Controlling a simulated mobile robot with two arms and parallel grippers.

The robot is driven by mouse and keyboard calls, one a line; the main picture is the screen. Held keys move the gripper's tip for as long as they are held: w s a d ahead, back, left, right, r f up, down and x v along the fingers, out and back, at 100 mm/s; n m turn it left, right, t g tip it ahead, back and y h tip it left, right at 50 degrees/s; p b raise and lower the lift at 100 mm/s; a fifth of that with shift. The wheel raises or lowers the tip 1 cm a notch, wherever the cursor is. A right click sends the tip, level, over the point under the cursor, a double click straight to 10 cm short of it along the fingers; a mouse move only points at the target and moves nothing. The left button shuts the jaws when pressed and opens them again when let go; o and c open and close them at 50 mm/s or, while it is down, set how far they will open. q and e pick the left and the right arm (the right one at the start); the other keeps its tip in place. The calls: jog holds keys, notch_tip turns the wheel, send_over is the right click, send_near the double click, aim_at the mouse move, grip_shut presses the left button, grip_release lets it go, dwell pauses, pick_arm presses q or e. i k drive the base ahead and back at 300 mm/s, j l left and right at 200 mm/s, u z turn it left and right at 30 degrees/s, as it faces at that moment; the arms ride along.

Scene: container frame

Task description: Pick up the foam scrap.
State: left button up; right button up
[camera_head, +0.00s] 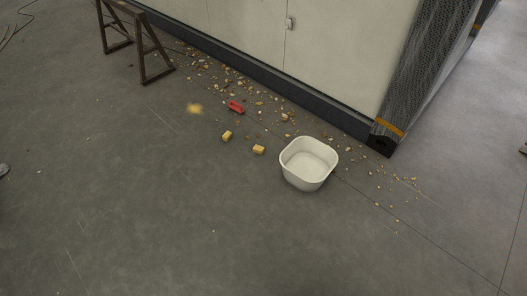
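Two small yellow foam scraps lie on the grey concrete floor, a left one (227,135) and a right one (259,149). Many smaller tan crumbs (243,84) are strewn along the container's base. Neither of my grippers is in view.
An empty white tub (288,166) stands right of the foam scraps. A red tool-like object (236,107) lies behind them. The pale container wall (330,50) closes off the back, with a brown trestle (142,55) at upper left. The front floor is clear.

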aim_at(258, 149)
jog(key=i+j+z, duration=0.1)
jog(key=z, duration=0.35)
jog(key=i+j+z, duration=0.15)
jog(key=z, duration=0.25)
jog(key=i+j+z, duration=0.2)
jog(key=z, duration=0.25)
